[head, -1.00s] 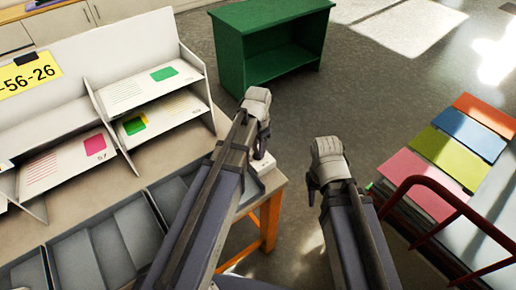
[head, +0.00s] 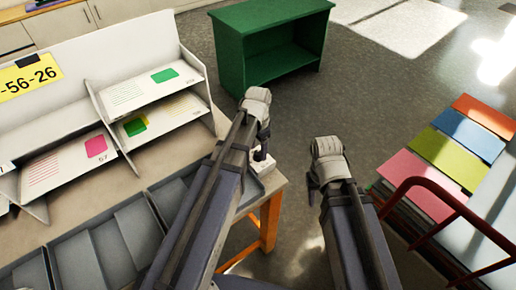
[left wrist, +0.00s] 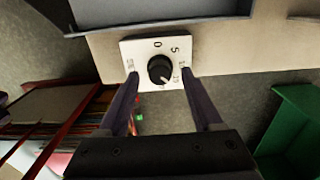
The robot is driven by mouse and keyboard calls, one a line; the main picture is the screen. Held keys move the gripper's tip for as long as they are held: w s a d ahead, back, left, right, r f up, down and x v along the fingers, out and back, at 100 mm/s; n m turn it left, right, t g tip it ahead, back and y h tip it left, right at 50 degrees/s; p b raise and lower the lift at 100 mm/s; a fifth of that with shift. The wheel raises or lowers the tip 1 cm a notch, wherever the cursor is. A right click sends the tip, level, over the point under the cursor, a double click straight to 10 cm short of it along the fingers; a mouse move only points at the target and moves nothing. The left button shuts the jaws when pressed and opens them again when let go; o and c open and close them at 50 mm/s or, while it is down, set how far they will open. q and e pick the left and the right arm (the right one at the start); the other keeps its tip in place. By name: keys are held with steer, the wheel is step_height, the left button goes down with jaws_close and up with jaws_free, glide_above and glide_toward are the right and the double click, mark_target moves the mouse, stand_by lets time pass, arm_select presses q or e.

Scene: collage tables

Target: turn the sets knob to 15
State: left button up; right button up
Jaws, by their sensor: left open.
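The sets knob (left wrist: 160,69) is a round black dial on a white square plate (left wrist: 128,47) at the table's edge. The plate also shows in the head view (head: 265,165), below my left gripper (head: 263,150). In the left wrist view the plate reads 0, 5 and further marks, partly hidden. The knob's white pointer line aims toward the lower right, near the 15; its exact setting is hard to tell. My left gripper (left wrist: 160,76) is open, one finger on each side of the knob; contact is not visible. My right gripper (head: 314,188) hangs over open floor, its fingers mostly hidden.
Grey trays (head: 95,262) and a white card rack (head: 150,50) stand on the table to the left. A green shelf (head: 232,50) stands behind on the floor. A red-railed rack (head: 440,190) with coloured boards is at the right. Floor between is clear.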

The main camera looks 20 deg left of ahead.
mark_target(258, 153)
arm_select(q)
step_height(258, 153, up, 7)
steer(key=p, duration=0.6)
steer(key=shift+r+p, duration=0.1)
steer(key=shift+p, duration=0.2)
steer(key=s+d+n+y, duration=0.1)
steer(key=s+d+n, duration=0.2)
steer(key=s+d, duration=0.7)
steer(key=s, duration=0.4)
steer(key=shift+s+d+n, duration=0.2)
steer(key=shift+d+n, duration=0.1)
steer(key=shift+n, duration=0.1)
